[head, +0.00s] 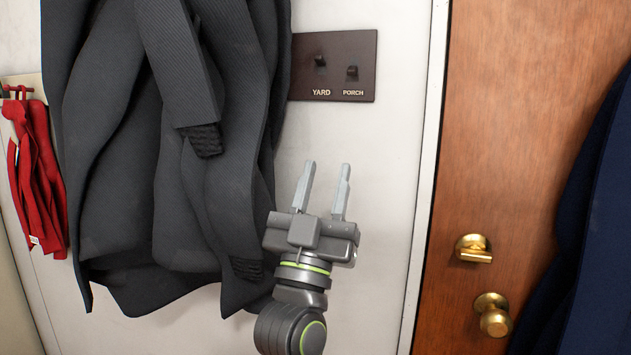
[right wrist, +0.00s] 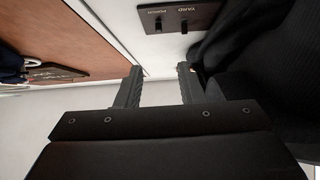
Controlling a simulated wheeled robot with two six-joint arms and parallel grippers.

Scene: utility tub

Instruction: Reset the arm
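My right gripper (head: 327,178) is raised in front of the white wall, below the switch plate and just right of the dark grey coat. Its two fingers point up and stand apart with nothing between them. In the right wrist view the fingers (right wrist: 157,88) are also apart and empty. My left gripper is in neither view.
A brown switch plate (head: 335,92) has a YARD switch (head: 320,61) and a PORCH switch (head: 352,72). A grey coat (head: 125,165) and red garment (head: 42,175) hang left. A wooden door (head: 520,120) has a brass knob (head: 492,314); dark blue cloth (head: 600,240) hangs right.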

